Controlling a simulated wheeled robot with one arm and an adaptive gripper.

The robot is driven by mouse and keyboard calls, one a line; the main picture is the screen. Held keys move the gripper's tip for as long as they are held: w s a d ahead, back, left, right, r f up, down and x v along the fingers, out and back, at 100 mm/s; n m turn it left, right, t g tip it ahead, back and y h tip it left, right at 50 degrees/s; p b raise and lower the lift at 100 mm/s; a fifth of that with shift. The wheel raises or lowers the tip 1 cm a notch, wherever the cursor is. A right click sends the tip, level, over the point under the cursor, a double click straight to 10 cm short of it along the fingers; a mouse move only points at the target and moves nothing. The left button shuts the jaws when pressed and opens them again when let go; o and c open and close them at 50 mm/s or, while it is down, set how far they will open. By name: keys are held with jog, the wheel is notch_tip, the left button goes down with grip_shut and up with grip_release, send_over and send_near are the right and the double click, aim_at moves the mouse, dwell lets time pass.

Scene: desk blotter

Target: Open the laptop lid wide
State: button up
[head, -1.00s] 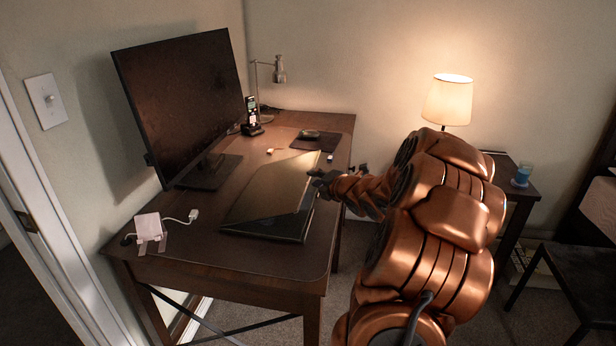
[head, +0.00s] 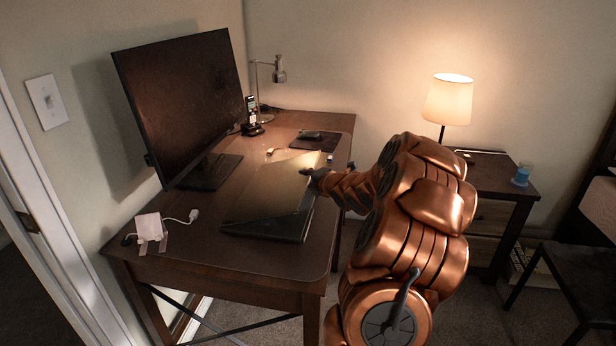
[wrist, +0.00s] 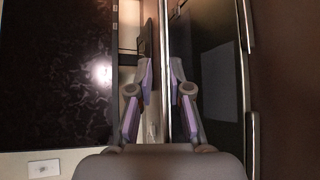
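The dark laptop (head: 262,200) lies on the desk in front of the monitor. Its lid is low over the base; I cannot tell the exact gap at its edge. My gripper (head: 310,176) is at the laptop's right side, toward the far corner, and partly hides that edge. The dark glossy laptop surface (wrist: 212,65) lies to the right, behind and beside the right finger. Whether a finger touches the lid is unclear.
The large monitor (head: 185,100) stands close on the laptop's left, and fills the left of the wrist view (wrist: 55,75). A phone on its dock (head: 251,118), a desk lamp (head: 278,75) and a dark pad (head: 315,140) are behind. A white charger (head: 150,226) lies front left.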

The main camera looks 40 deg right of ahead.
grip_shut()
jog(key=shift+w+a+r, duration=0.15)
jog(key=shift+r, duration=0.2)
dwell(0.8)
